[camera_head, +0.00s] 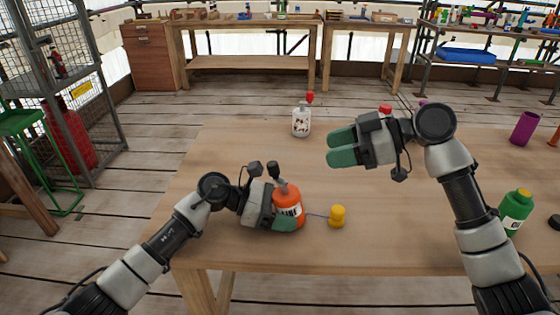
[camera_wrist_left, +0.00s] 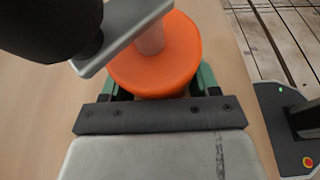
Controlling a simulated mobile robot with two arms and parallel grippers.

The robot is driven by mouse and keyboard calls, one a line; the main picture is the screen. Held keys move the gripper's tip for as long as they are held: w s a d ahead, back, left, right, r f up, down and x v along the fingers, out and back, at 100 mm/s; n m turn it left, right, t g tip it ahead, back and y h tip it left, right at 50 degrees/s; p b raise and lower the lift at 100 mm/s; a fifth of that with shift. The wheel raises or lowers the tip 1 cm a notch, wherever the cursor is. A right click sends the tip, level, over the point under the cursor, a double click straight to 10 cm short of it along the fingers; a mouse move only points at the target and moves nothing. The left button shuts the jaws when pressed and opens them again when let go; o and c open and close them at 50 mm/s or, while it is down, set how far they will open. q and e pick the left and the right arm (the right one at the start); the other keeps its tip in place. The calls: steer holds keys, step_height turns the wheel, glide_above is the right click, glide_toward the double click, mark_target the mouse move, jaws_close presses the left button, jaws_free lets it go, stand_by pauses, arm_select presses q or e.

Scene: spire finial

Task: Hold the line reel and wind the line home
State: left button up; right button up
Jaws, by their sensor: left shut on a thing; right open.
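The orange line reel (camera_head: 292,205) stands upright near the table's front edge, with a white label. My left gripper (camera_head: 287,222) is shut around its body; the orange top also shows in the left wrist view (camera_wrist_left: 160,65). A grey crank bar (camera_wrist_left: 122,35) with a black knob (camera_wrist_left: 50,25) lies across the top of the reel. A thin line runs from the reel to a yellow bob (camera_head: 337,216) on the table to its right. My right gripper (camera_head: 341,148) is open and empty, above the table and up and right of the reel.
A white bottle with a red top (camera_head: 301,121) stands at the back of the table (camera_head: 240,150). A green bottle (camera_head: 515,212) and a purple cup (camera_head: 525,128) stand at the right. A red-topped item is partly hidden behind my right gripper. The table's left part is clear.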

mark_target(278, 178)
steer(key=x, duration=1.2)
steer(key=shift+w+d, duration=0.1)
steer(key=c, duration=0.9)
